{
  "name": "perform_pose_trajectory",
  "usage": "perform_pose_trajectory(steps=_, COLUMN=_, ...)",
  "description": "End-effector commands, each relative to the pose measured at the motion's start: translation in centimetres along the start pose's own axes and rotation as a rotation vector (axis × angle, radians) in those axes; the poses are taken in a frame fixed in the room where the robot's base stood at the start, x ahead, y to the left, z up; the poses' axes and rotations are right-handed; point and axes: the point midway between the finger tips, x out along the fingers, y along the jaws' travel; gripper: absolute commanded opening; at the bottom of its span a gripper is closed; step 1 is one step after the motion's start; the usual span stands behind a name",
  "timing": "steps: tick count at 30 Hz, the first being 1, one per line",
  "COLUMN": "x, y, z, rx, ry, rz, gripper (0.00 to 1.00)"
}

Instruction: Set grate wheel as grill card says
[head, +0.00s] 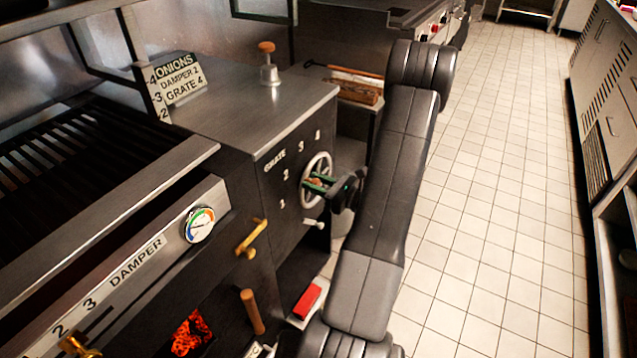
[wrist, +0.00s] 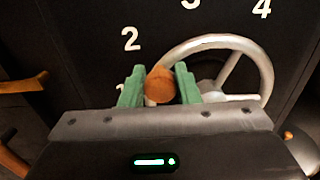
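The grill card (head: 178,82) stands on the grill top in the head view and reads ONIONS and GRATE 4, with a DAMPER line whose digit is unclear. The grate wheel (head: 328,158) is a silver spoked wheel on the dark cabinet front, beside the numbers 1 to 4. It also shows in the wrist view (wrist: 262,70). Its wooden knob (wrist: 160,87) is at the wheel's left side, below the number 2 there. My gripper (head: 320,183) is at the wheel, its green fingertips (wrist: 160,86) closed on both sides of the knob.
A damper dial (head: 199,224) and brass lever (head: 251,238) are left of the wheel. A wooden handle (head: 253,311) and a red block (head: 306,301) sit lower down. The tiled floor (head: 500,200) on the right is clear.

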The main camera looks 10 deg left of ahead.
Motion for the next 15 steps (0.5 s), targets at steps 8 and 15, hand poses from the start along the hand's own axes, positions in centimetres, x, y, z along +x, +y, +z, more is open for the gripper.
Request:
perform_pose_trajectory(steps=8, x=-0.02, y=-0.10, z=0.13, rx=0.008, ry=0.000, rz=-0.001, gripper=0.00)
perform_pose_trajectory(steps=15, x=-0.02, y=-0.60, z=0.90, rx=0.088, ry=0.000, rz=-0.001, gripper=0.00)
